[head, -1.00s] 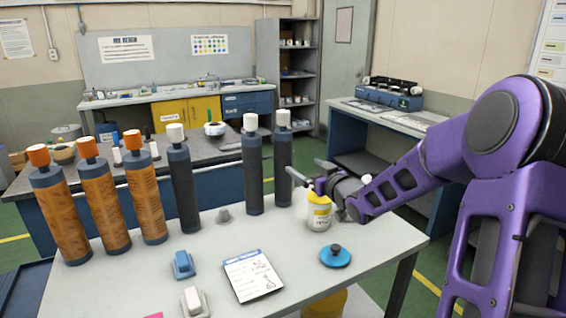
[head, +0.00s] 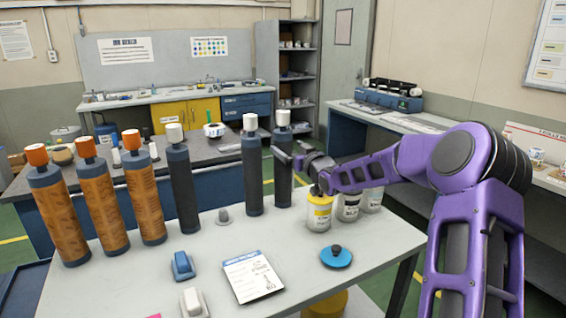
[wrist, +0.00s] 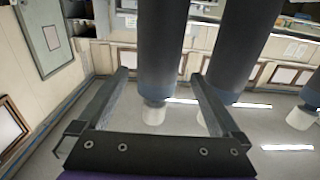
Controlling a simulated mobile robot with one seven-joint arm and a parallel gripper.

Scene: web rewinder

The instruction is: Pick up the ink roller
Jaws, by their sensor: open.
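Several ink rollers stand upright on the pale table. Three have dark sleeves and white caps: the right one (head: 284,165), the middle one (head: 252,170) and the left one (head: 183,185). Three others have orange patterned sleeves and orange caps, one of them here (head: 146,205). My gripper (head: 288,153) is open at the upper part of the right dark roller. In the wrist view, one dark roller (wrist: 165,45) lines up between my open fingers (wrist: 160,76), not clamped; I cannot tell how deep it sits. Another dark roller (wrist: 235,45) shows to its right.
Several jars stand right of the rollers, the nearest with a yellow label (head: 319,212). A blue knobbed disc (head: 336,257), a paper card (head: 252,276), a blue block (head: 183,265) and a white block (head: 193,302) lie on the front of the table (head: 390,240).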

